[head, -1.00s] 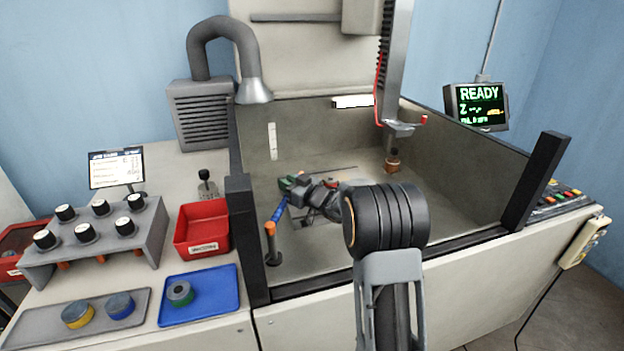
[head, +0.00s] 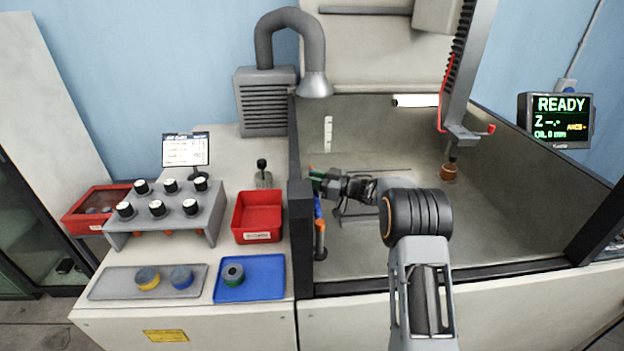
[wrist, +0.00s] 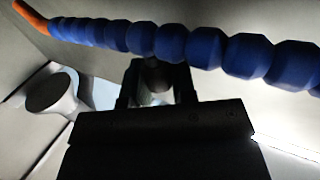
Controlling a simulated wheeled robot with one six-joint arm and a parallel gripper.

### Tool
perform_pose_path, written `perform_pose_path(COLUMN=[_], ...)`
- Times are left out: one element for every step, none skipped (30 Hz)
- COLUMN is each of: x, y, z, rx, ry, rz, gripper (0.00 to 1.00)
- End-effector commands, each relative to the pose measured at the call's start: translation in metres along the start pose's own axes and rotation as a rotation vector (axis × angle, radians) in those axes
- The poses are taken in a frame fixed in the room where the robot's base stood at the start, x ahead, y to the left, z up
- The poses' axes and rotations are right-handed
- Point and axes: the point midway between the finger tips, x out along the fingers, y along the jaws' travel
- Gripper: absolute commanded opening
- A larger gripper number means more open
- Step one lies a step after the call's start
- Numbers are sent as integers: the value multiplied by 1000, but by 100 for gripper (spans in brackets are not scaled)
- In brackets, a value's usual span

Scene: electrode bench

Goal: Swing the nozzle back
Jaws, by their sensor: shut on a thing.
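The nozzle is a blue segmented hose (head: 318,208) with an orange part (head: 319,226) at its lower end in the head view. It stands by a dark post (head: 320,250) at the tank's front left corner. In the wrist view the blue beads (wrist: 172,42) run across the top, and the orange end (wrist: 30,16) is at the upper left. My gripper (head: 318,181) is at the hose's upper part, shut on the hose. In the wrist view my gripper's fingers (wrist: 157,72) reach up to the beads; the exact contact is partly hidden.
A black corner pillar (head: 300,235) stands close left of the hose. The machine head (head: 462,133) holds a copper-coloured piece (head: 449,173) at the tank's right. Left outside are a red bin (head: 258,236), a blue tray (head: 262,294) and a knob rack (head: 165,225). The tank's middle floor is clear.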

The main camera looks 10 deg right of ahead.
Motion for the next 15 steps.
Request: perform_pose_path(x=[0,0,0,0,0,0,0,0,1,1,1,1,1,1,1], y=[0,0,0,0,0,0,0,0,-1,-1,-1,-1,-1,-1,-1], z=[-1,-1,0,0,0,0,0,0,0,0,0,-1,-1,-1,0], rx=[-2,-1,-1,-1,-1,-1,-2,-2,-2,-2,-2,-2,-2,-2,-2], ry=[1,1,1,1,1,1,1,1,1,1,1,1,1,1,1], rz=[-3,-4,-5,-6,-6,-7,-7,-7,-8,-8,-8,-8,-8,-8,-8], gripper=[0,0,0,0,0,0,0,0,0,0,0,0,27,30,33])
